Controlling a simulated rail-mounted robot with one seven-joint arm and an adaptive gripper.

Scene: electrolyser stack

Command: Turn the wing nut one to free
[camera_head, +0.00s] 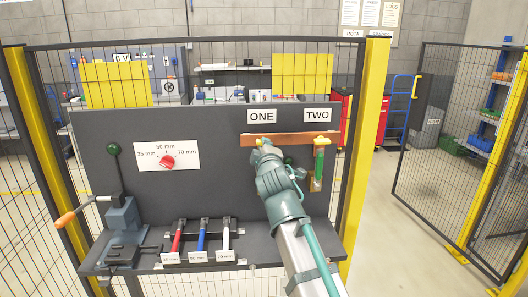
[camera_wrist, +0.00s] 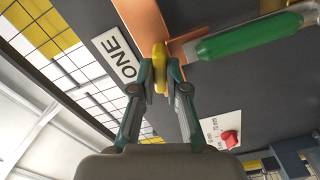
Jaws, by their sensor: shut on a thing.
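Wing nut one, yellow, shows edge-on in the wrist view (camera_wrist: 160,62), set against the copper bar (camera_wrist: 186,48). My gripper (camera_wrist: 161,80) has one finger on each side of the nut and is shut on it. In the head view, a small yellow tip of the nut (camera_head: 262,141) shows under the ONE label (camera_head: 262,116); my gripper (camera_head: 261,150) and wrist hide the rest. The stud behind the nut is hidden.
A green-handled part (camera_head: 319,158) hangs at the bar's right under the TWO label (camera_head: 317,115), close to my wrist. A red selector knob (camera_head: 167,162) sits on the panel's left. A lever with orange grip (camera_head: 66,219) juts out left.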

